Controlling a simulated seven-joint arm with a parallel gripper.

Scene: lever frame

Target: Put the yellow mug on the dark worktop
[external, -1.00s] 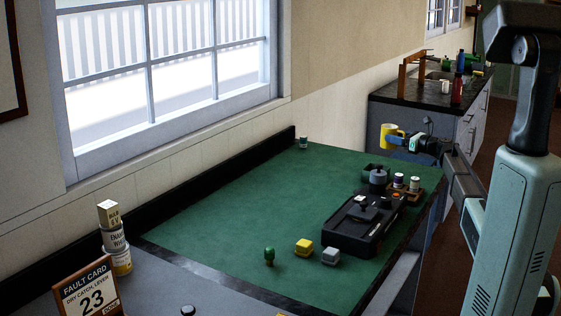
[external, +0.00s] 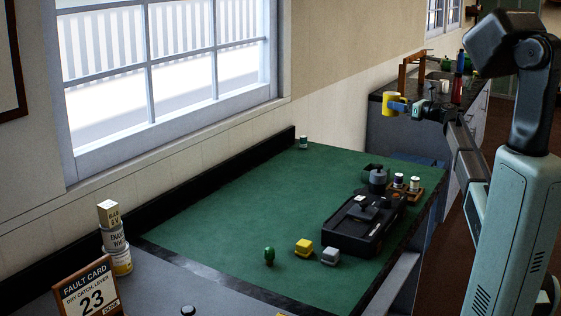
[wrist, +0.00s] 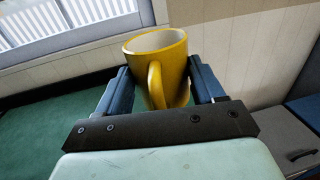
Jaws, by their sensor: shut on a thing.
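The yellow mug (external: 391,103) is held up in the air in the external view, in front of the dark worktop (external: 407,97) at the back right. My gripper (external: 399,107) is shut on the mug. In the wrist view the mug (wrist: 158,62) sits upright between the two blue fingers of my gripper (wrist: 158,92), its handle toward the camera and its inside looking empty. The mug overlaps the left end of the worktop in the external view; I see no contact between them.
The worktop carries a brown wooden frame (external: 406,68), a white cup (external: 445,86), a dark red bottle (external: 456,90) and a green item (external: 446,65). The green-topped bench (external: 220,215) in front holds a black tray device (external: 350,228), small blocks and cans.

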